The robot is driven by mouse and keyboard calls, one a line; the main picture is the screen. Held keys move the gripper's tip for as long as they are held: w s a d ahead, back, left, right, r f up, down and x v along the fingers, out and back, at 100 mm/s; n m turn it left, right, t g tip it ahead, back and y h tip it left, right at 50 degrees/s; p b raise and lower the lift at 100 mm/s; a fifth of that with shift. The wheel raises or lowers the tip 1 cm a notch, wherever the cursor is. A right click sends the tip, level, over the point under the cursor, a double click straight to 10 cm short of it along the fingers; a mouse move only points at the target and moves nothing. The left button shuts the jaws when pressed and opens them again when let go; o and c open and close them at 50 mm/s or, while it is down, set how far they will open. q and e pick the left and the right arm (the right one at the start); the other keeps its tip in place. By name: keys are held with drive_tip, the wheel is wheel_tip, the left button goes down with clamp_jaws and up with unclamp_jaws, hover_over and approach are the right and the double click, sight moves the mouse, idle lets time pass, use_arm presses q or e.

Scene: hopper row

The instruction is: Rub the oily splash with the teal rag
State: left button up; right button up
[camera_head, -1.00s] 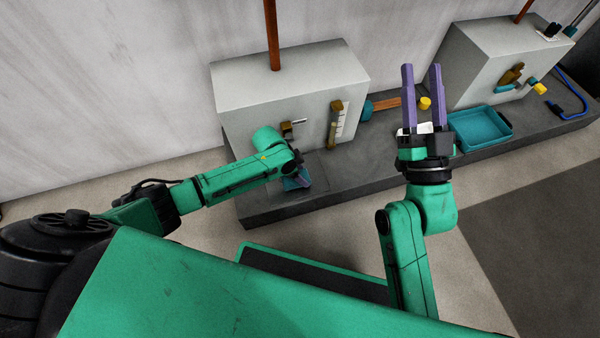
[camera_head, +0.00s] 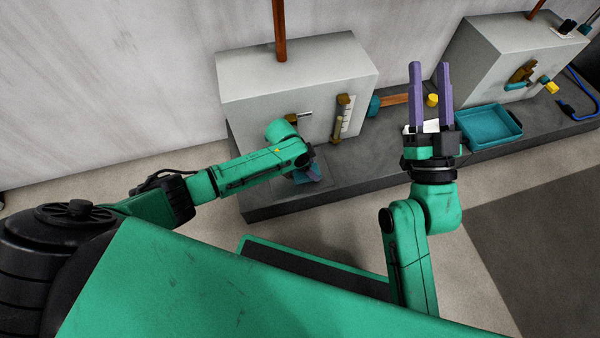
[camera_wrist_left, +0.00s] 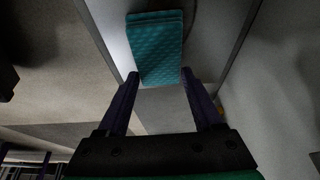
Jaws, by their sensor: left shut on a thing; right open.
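The teal rag (camera_head: 302,176) shows in the head view low over the dark ledge, in front of the left grey hopper box, partly covered by my left arm. In the left wrist view the rag (camera_wrist_left: 155,48) is a folded, quilted teal pad at the fingertips. My left gripper (camera_wrist_left: 160,76) is shut on the rag. Whether the rag touches the ledge I cannot tell. I cannot make out the oily splash clearly in either view; my left wrist and the rag hide part of the ledge. My right gripper (camera_head: 429,68) is open and empty, pointing up.
The left grey box (camera_head: 290,85) has a brown lever and a gauge on its front. A wood-handled tool (camera_head: 400,99), a yellow knob (camera_head: 432,100) and a teal tray (camera_head: 490,128) are further right on the ledge (camera_head: 370,172). A second grey box (camera_head: 490,60) stands beyond.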

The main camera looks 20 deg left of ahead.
sight(300, 173)
use_arm(q)
drive_tip(key=shift+s+f+p, duration=0.2)
drive_tip(key=shift+p, duration=0.15)
idle(0.4)
drive_tip(key=shift+w+r+p, duration=0.1)
drive_tip(key=shift+r+p, duration=0.1)
drive_tip(key=shift+p, duration=0.35)
idle(0.7)
drive_tip(key=shift+a, duration=0.15)
drive_tip(key=shift+s+a+r+p, duration=0.15)
drive_tip(key=shift+s+a+p, duration=0.15)
drive_tip(key=shift+p, duration=0.15)
drive_tip(key=shift+s+a+p, duration=0.3)
drive_tip(key=shift+a+p, duration=0.15)
drive_tip(key=shift+a, duration=0.05)
drive_tip(key=shift+s+a+p, duration=0.25)
drive_tip(key=shift+a+p, duration=0.15)
drive_tip(key=shift+a, duration=0.1)
drive_tip(key=shift+s+a, duration=0.2)
drive_tip(key=shift+a, duration=0.2)
drive_tip(key=shift+w+d+f+b, duration=0.1)
drive_tip(key=shift+w+d+b, duration=0.25)
drive_tip(key=shift+d, duration=0.3)
drive_tip(key=shift+w+d+f+b, duration=0.1)
drive_tip(key=shift+w+d+b, duration=0.2)
drive_tip(key=shift+d, duration=0.3)
drive_tip(key=shift+w+d+f+b, duration=0.1)
drive_tip(key=shift+w+d+b, duration=0.25)
drive_tip(key=shift+d, duration=0.3)
